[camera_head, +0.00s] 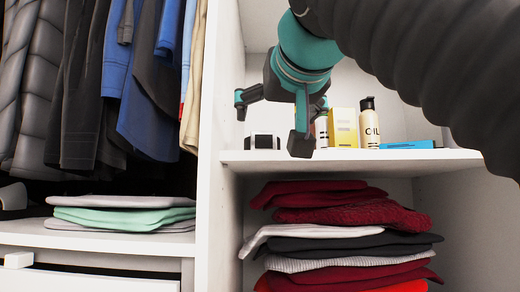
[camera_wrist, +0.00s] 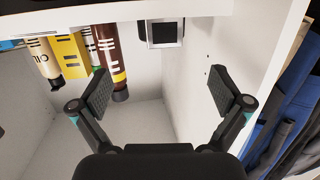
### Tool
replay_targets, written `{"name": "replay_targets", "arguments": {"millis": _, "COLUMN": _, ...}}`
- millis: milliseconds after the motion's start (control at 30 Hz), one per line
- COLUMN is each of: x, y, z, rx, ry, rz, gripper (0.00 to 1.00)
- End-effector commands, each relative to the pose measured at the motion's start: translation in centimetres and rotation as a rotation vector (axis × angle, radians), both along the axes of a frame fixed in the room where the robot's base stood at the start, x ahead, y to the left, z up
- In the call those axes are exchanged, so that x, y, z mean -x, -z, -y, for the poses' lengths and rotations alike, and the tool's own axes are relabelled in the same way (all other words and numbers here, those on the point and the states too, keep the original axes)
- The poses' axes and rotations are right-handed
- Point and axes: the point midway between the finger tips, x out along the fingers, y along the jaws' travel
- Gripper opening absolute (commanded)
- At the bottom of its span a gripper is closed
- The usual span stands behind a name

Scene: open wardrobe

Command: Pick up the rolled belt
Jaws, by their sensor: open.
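A small dark item with a square silver frame, which looks like the rolled belt with its buckle (camera_head: 262,141), sits on the white shelf (camera_head: 350,158) near its left end. It also shows in the wrist view (camera_wrist: 164,33), top centre, beyond the fingertips and roughly between their lines. My gripper (camera_head: 271,125) is open and empty, its fingers spread on either side of the belt in the head view. In the wrist view my gripper (camera_wrist: 160,90) shows both fingers wide apart, with nothing between the pads. The belt's rear side is hidden.
Close to the belt stand a dark bottle (camera_wrist: 108,57), a yellow box (camera_head: 343,127) and an oil bottle (camera_head: 369,124); a blue box (camera_head: 407,145) lies farther right. The upright divider (camera_head: 216,150) is on the left. Folded clothes (camera_head: 345,230) fill the compartment below.

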Motion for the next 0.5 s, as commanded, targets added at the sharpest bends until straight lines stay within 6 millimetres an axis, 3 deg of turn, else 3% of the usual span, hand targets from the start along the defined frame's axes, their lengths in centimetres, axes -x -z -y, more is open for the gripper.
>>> {"name": "replay_targets", "arguments": {"millis": 300, "x": -5.2, "y": 0.9, "z": -0.8, "rx": 0.0, "ry": 0.002, "rz": -0.001, "gripper": 1.0}}
{"name": "replay_targets", "arguments": {"millis": 500, "x": -6.2, "y": 1.1, "z": -1.0, "rx": 0.0, "ry": 0.0, "rz": -0.001, "gripper": 1.0}}
